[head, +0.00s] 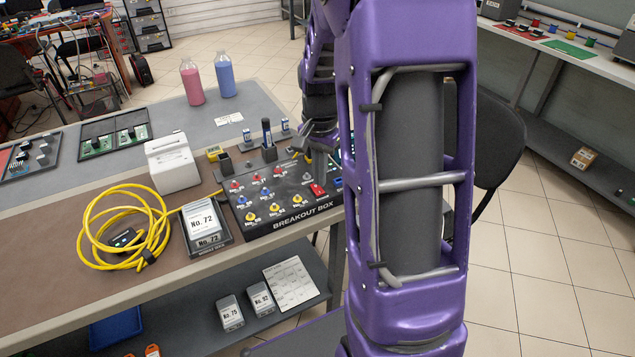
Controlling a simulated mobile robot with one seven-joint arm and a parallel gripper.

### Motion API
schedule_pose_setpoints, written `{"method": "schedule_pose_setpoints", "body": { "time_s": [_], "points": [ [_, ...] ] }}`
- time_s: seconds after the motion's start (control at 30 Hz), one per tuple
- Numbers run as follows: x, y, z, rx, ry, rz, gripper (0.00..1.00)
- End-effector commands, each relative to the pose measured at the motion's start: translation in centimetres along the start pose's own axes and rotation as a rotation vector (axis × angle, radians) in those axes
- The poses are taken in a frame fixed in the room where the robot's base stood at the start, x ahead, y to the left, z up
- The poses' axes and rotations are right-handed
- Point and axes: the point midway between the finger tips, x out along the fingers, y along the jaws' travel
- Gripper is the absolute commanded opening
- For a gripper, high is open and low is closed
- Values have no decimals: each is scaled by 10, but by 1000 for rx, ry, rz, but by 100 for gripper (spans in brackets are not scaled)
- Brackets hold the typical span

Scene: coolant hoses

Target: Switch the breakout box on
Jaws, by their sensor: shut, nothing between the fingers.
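The breakout box (300,217) is a dark box with a white label on its front, near the front edge of the bench. Its top carries red, blue and yellow jacks and, towards the right, a red switch (318,190). Whether the switch is on or off is too small to tell. My gripper (300,155) is over the back right part of the box, behind the switch and apart from it. Its fingers are small in view and look shut, with nothing held. My purple arm hides the area to the right of the box.
A device marked No. 72 (203,226) stands left of the box, beside a coiled yellow cable (97,225). A white printer-like unit (172,165) is behind them. Pink (193,84) and blue (226,76) bottles stand at the back. More numbered devices (230,313) lie on the lower shelf.

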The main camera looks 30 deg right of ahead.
Motion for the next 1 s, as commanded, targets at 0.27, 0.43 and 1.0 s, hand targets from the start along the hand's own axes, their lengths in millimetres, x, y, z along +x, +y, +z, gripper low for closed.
{"method": "schedule_pose_setpoints", "body": {
  "time_s": [0.27,0.43,1.0],
  "points": [
    [-27,0,0,-1,1,-1,0],
    [-40,0,0,-1,0,-1,0],
    [-46,0,0,0,0,-1,0]
  ]
}}
